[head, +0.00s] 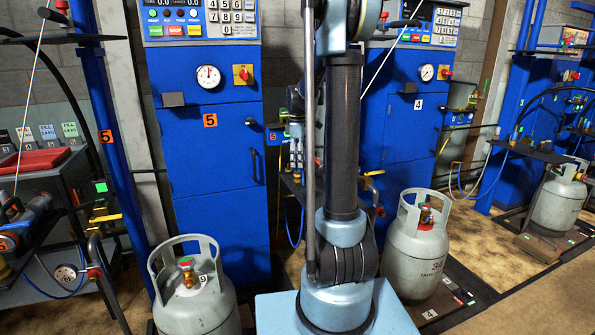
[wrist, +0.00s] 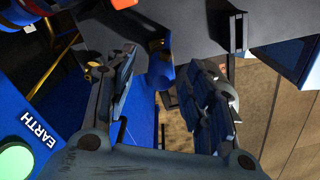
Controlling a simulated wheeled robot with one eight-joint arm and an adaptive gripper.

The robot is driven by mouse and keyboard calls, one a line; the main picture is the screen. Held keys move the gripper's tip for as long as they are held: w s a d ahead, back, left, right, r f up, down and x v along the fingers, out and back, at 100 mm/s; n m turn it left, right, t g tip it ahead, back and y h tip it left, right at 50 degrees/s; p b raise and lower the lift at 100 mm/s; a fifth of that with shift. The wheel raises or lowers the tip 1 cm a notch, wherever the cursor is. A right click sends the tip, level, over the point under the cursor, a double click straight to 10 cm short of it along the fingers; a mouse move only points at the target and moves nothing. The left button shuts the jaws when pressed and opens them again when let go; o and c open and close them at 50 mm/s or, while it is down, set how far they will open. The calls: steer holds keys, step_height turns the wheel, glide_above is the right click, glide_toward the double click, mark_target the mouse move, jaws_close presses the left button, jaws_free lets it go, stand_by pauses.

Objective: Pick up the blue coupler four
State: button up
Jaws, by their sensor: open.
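My gripper (wrist: 166,80) fills the middle of the wrist view with its two dark fingers apart. A small blue part (wrist: 159,68) shows between and just beyond the fingertips, against a grey shelf-like surface. I cannot tell whether it is the blue coupler four, and no finger is clearly touching it. In the head view my arm stands upright in front of the gap between stations 5 and 4, and my gripper is not visible there. No coupler four can be made out for certain in the head view.
Blue cabinet 5 (head: 212,155) and cabinet 4 (head: 400,130) stand behind my arm. Grey gas cylinders stand at left (head: 196,305) and right (head: 417,250) of it. A grey side bench (head: 45,175) is at far left. A green EARTH lamp (wrist: 14,163) is close at left in the wrist view.

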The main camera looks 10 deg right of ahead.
steer(key=shift+f, duration=1.95)
jaws_close()
steer(key=shift+r, duration=0.1)
step_height(320, 180, up, 20)
